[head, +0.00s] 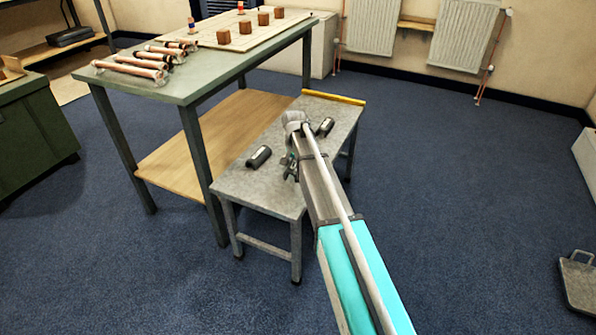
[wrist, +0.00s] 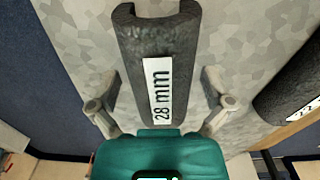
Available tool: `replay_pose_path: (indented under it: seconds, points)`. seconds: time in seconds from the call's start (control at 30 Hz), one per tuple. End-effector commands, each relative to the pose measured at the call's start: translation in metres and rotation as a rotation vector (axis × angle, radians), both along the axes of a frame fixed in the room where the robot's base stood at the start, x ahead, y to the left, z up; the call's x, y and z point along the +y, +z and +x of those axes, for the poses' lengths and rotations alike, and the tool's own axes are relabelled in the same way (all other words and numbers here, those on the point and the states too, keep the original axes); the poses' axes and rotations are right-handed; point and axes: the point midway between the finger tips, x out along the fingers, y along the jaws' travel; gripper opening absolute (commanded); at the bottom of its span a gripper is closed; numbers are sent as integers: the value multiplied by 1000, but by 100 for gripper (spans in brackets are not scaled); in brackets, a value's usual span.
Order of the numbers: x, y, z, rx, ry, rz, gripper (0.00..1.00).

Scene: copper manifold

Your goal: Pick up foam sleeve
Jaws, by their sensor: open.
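A dark grey foam sleeve (wrist: 158,50) with a white "28 mm" label fills the middle of the wrist view. It lies lengthwise on a grey mottled bench top, with a channel showing at its far end. My gripper (wrist: 164,104) is open, with one finger on each side of the sleeve and a gap on both sides. A second dark sleeve (wrist: 292,80), its label partly cut off, lies to the right. In the head view, dark sleeves lie left (head: 258,156) and right (head: 325,127) of my gripper (head: 290,165). My arm hides part of the bench between them.
The low grey bench (head: 262,190) has a yellow strip (head: 334,97) along its far end. A taller green table (head: 190,85) stands close on its left, holding copper pipes (head: 140,65) and a board with brown blocks (head: 245,27). Blue carpet to the right is mostly clear.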

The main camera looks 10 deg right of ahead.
Motion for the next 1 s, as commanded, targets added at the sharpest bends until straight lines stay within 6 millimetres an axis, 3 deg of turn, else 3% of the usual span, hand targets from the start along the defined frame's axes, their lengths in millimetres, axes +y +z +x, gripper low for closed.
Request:
replay_pose_path:
  seconds: [0.63,0.93,1.0]
  points:
    - [0,-1,0,0,0,0,98]
    - [-1,-1,0,0,-1,0,42]
    - [-1,-1,0,0,-1,0,40]
